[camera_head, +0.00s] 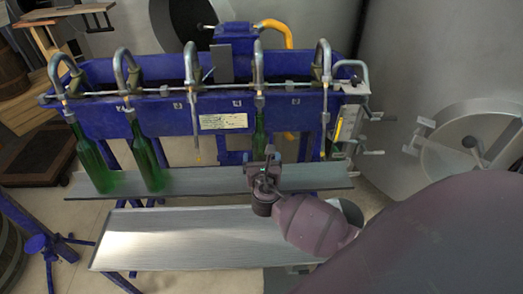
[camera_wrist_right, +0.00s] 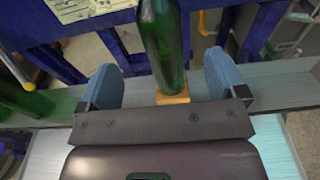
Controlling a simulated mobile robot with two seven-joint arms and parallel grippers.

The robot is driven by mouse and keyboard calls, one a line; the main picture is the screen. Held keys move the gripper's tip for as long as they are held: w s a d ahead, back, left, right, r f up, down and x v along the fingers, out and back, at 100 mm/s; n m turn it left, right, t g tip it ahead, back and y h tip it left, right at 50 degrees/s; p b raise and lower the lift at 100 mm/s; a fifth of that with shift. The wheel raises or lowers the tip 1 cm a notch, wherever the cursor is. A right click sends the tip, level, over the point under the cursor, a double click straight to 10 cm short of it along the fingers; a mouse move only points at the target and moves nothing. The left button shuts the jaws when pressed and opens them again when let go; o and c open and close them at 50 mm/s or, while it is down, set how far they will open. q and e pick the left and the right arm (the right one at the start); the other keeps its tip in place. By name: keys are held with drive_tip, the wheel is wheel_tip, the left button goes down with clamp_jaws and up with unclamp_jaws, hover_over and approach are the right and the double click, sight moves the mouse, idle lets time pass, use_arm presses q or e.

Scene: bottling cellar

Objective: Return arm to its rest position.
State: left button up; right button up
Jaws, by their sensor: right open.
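My right arm (camera_head: 315,222) reaches in from the lower right to the filling machine. My right gripper (camera_head: 262,165) is in front of a green bottle (camera_head: 259,136) under one of the right-hand spouts. In the right wrist view the gripper (camera_wrist_right: 163,78) is open, with a blue finger on either side of that bottle (camera_wrist_right: 166,45) and a visible gap to each. The bottle stands upright on a small wooden block (camera_wrist_right: 172,97). In the head view the gripper hides its lower part. My left gripper is not in view.
The blue filling machine (camera_head: 150,115) has several metal spouts above a grey shelf (camera_head: 210,181). Two green bottles (camera_head: 92,160) (camera_head: 147,160) stand at the shelf's left. A lower grey shelf (camera_head: 185,235) in front is bare. Steel tanks (camera_head: 440,60) stand on the right.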

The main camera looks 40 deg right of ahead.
drive_tip(key=shift+s+a+r, duration=0.15)
drive_tip(key=shift+s+a, duration=0.25)
drive_tip(key=shift+s, duration=0.2)
drive_tip(key=s+a+f+m+y, duration=0.1)
drive_tip(key=s+a+m+y, duration=0.25)
drive_tip(key=m, duration=0.65)
drive_tip(key=s+a+f+m+y, duration=0.15)
drive_tip(key=a+m+y, duration=0.35)
drive_tip(key=m, duration=0.5)
drive_tip(key=s+d+f+m+g, duration=0.1)
drive_tip(key=s+f+m, duration=0.2)
drive_tip(key=s, duration=0.6)
drive_tip(key=s+d+f+m+g, duration=0.1)
drive_tip(key=s+f+m, duration=0.2)
drive_tip(key=s, duration=0.6)
drive_tip(key=m, duration=0.2)
drive_tip(key=shift+s+d+m+g, duration=0.2)
drive_tip(key=shift+m+g, duration=0.1)
drive_tip(key=shift+m, duration=0.1)
